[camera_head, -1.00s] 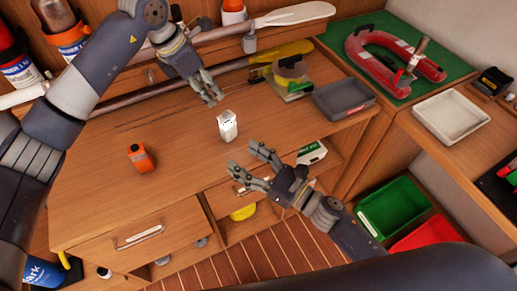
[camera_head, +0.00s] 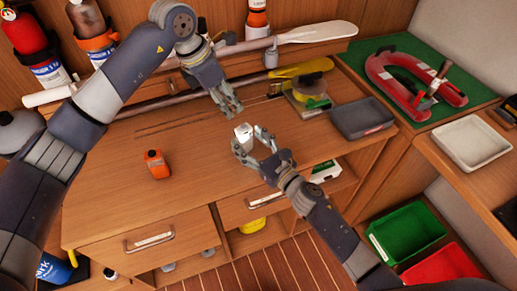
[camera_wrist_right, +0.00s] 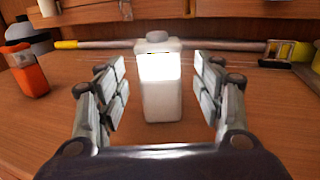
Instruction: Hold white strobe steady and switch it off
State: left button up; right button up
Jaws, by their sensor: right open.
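The white strobe (camera_head: 244,135) stands upright on the wooden worktop. In the right wrist view the strobe (camera_wrist_right: 160,85) has a white body, a bright glowing band in its upper part and a grey cap on top. My right gripper (camera_head: 252,144) is open, with its fingers on either side of the strobe; gaps show between them and the strobe in the right wrist view (camera_wrist_right: 160,88). My left gripper (camera_head: 234,110) is just behind and above the strobe, pointing down, apparently apart from it. Whether its fingers are parted is unclear.
An orange strobe-like item (camera_head: 157,164) stands on the worktop at left; it also shows in the wrist view (camera_wrist_right: 25,70). A grey tray (camera_head: 361,118) and a yellow tape roll (camera_head: 311,91) lie at right. The worktop (camera_head: 110,190) is clear around the orange item.

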jog(key=shift+w+a, duration=0.2)
jog(key=shift+w, duration=0.05)
jog(key=c, duration=1.2)
pick_arm(q)
grip_shut()
dwell(0.3)
